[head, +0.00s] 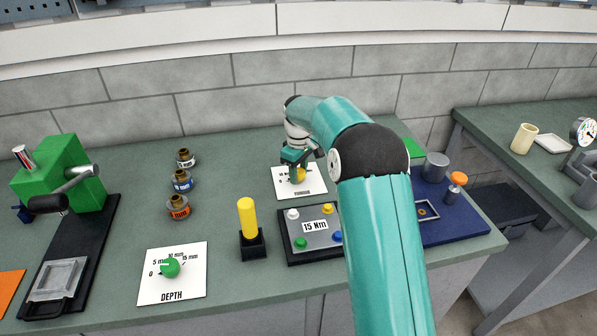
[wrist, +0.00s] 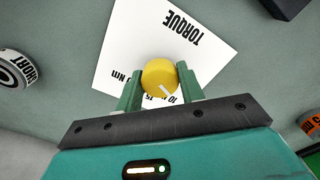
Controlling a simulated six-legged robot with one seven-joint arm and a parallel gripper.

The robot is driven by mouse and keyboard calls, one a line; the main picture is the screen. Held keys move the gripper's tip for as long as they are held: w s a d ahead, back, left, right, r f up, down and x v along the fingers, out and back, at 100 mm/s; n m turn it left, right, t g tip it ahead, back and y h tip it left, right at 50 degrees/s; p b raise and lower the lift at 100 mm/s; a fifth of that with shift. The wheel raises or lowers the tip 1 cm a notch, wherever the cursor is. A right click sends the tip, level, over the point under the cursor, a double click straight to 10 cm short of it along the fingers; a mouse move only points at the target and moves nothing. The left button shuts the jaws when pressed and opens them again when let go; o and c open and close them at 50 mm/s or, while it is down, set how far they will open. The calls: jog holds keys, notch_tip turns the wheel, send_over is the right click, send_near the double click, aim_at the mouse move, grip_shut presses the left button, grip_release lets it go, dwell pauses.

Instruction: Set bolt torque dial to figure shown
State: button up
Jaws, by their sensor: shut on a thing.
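The torque dial is a yellow round knob (wrist: 160,78) with a white pointer line, on a white card marked TORQUE (wrist: 150,35). In the wrist view the card appears upside down, and part of its scale, ending in "Nm", is covered by my gripper. My gripper (wrist: 160,88) is shut on the yellow knob, one green finger on each side. In the head view the knob (head: 299,174) and card (head: 313,190) sit at the back of the bench, partly behind my gripper (head: 297,166). A grey panel (head: 322,239) in front carries a label reading "15 Nm" (head: 315,226).
A DEPTH card (head: 190,285) with a green dial (head: 171,267) lies at front left. A yellow-handled tool (head: 247,220) stands upright in a black holder. Several small labelled spools (head: 182,181) stand behind it. A green machine (head: 62,172) is at left, a blue tray (head: 465,222) at right.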

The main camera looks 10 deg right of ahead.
aim_at(299, 171)
jog(key=m, duration=1.3)
jog(key=shift+r, duration=0.1)
dwell(0.4)
jog(key=o, duration=1)
notch_tip(299, 171, up, 14)
jog(key=shift+f, duration=0.15)
